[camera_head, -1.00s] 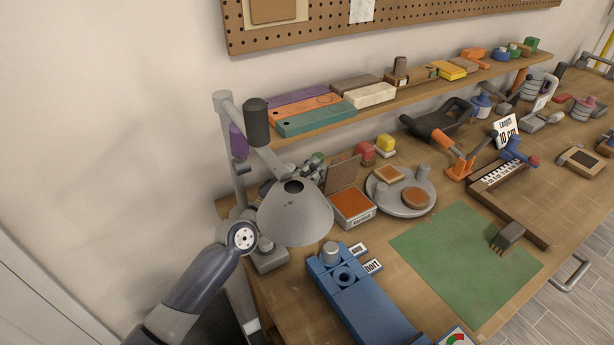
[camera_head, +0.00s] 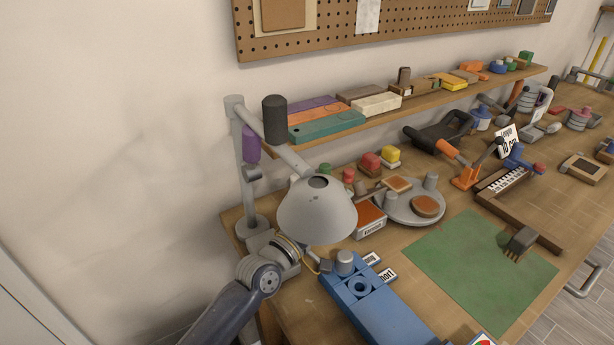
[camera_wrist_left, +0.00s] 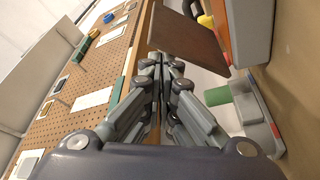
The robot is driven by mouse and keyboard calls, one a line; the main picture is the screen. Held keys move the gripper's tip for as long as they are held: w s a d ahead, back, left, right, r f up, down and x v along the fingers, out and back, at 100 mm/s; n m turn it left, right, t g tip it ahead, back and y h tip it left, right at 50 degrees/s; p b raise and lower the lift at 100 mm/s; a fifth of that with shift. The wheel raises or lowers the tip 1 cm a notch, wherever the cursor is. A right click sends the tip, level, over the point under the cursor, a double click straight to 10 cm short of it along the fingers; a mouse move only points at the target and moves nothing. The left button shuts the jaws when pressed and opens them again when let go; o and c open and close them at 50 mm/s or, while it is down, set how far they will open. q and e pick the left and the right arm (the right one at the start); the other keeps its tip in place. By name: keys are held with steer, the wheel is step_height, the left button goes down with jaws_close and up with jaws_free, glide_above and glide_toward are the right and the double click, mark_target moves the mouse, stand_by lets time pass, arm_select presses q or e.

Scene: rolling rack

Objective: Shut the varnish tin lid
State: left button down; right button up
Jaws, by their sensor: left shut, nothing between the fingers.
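The varnish tin (camera_head: 371,220) is a grey box with an orange top face and a white label, partly hidden by the lamp shade in the head view. Its brown lid (camera_head: 371,196) shows as a thin, tilted strip above the tin, not flat on it. In the left wrist view the lid (camera_wrist_left: 190,40) is a brown slanted panel, apart from the grey tin wall (camera_wrist_left: 246,35) over most of its length. My left gripper (camera_wrist_left: 163,66) is shut and empty, its fingertips close to the lid; contact is unclear. In the head view the lamp hides its fingers. My right gripper is not in view.
The grey lamp shade (camera_head: 316,212) hangs beside the tin, close to my left arm. A round grey turntable (camera_head: 405,212) stands right of the tin, and a blue vise-like block (camera_head: 375,305) in front. Red and yellow pieces sit behind. The green mat (camera_head: 475,265) has free room.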

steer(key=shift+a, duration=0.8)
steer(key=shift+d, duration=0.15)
